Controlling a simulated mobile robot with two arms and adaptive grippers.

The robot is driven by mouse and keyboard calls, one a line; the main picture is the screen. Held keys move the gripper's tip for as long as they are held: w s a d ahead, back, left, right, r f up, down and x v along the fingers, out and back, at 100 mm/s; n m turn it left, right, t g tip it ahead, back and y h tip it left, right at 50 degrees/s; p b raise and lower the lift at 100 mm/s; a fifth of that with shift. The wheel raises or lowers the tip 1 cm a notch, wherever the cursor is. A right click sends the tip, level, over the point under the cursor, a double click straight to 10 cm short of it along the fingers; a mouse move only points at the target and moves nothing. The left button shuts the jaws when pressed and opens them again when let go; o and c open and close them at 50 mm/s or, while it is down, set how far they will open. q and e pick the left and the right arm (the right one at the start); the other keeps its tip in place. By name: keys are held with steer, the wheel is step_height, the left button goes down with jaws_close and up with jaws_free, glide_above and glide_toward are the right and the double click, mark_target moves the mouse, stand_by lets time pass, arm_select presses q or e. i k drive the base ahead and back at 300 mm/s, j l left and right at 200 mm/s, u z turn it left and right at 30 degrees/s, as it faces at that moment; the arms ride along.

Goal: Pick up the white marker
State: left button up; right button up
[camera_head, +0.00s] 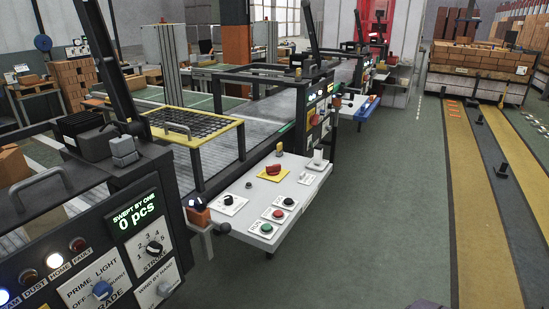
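I cannot make out a white marker anywhere in the head view. Neither of my grippers shows clearly. A small dark shape at the bottom edge cannot be identified.
A black console (100,245) with knobs and a lit "0 pcs" display fills the lower left. A roller conveyor (225,135) with a yellow-framed grate runs behind it. A brick-loaded cart (480,68) stands at the far right. The green floor (380,200) is mostly clear.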

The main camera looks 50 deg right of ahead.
mark_target(318, 151)
steer(key=z, duration=1.8)
steer(key=i+u, duration=0.1)
steer(key=u, duration=0.35)
steer(key=i+l+u, duration=0.1)
steer(key=u, duration=0.3)
steer(key=i+l+u, duration=0.3)
steer(key=l, duration=0.35)
steer(key=i+l+u, duration=0.15)
steer(key=l, duration=0.2)
steer(key=i+l+u, duration=0.15)
steer(key=l, duration=0.2)
steer(key=i+l+u, duration=0.15)
steer(key=l, duration=0.2)
